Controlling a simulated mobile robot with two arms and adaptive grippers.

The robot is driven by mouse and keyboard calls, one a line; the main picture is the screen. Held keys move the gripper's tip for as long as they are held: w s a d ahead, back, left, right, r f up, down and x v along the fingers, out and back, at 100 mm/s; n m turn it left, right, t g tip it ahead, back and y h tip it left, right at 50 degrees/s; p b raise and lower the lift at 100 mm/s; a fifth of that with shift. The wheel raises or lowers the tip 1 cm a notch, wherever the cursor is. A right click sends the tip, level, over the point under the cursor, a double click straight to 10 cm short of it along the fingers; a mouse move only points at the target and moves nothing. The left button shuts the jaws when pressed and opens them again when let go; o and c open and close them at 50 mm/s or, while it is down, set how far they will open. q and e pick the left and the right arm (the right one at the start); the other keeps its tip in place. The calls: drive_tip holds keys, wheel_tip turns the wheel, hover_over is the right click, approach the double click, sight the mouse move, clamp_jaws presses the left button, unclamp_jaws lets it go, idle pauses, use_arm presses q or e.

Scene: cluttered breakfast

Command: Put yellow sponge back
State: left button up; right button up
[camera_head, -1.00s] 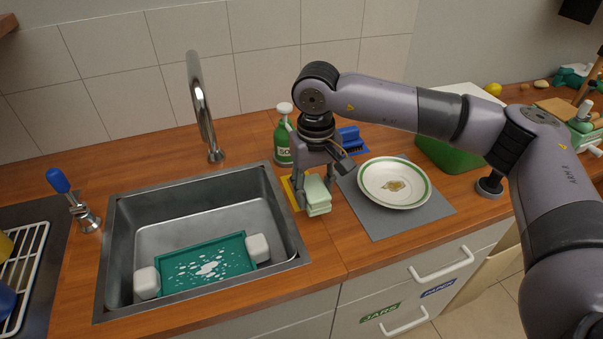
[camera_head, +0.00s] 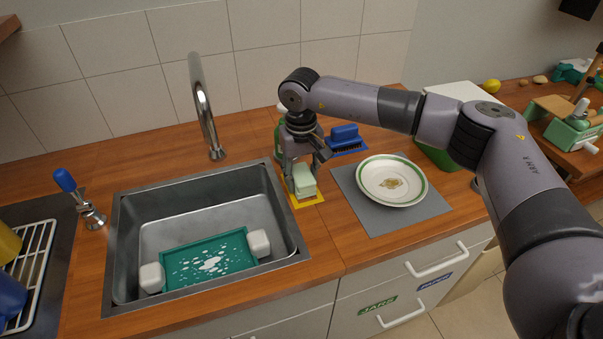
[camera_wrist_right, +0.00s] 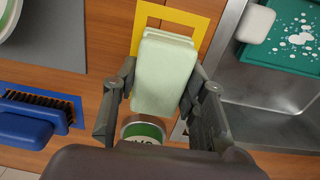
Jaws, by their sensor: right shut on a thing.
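A pale green sponge block (camera_head: 304,181) is between the fingers of my right gripper (camera_head: 302,184), which is shut on it. No yellow sponge body shows clearly. The block is over the yellow-edged mat (camera_head: 311,202) beside the sink. In the right wrist view the sponge (camera_wrist_right: 166,75) is seen from above, between the two fingers of the gripper (camera_wrist_right: 163,92). The mat's yellow border (camera_wrist_right: 207,27) shows beyond and beside it. I cannot tell whether the sponge touches the mat. My left gripper is not in view.
The sink (camera_head: 125,253) holds a green tray-like board (camera_head: 235,245). A green bottle (camera_head: 279,141), partly hidden, stands behind the gripper. A blue brush (camera_head: 345,137) lies behind it to the right. A plate (camera_head: 392,181) lies on a grey mat (camera_head: 380,222) to the right.

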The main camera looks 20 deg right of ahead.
sight(301, 174)
drive_tip(key=shift+f, duration=0.2)
drive_tip(key=o, duration=1)
drive_tip(key=shift+r, duration=0.4)
wheel_tip(301, 174, up, 12)
drive_tip(key=shift+a+f+b, duration=0.1)
drive_tip(key=shift+f+b, duration=0.05)
drive_tip(key=shift+b, duration=0.7)
drive_tip(key=shift+s, duration=0.1)
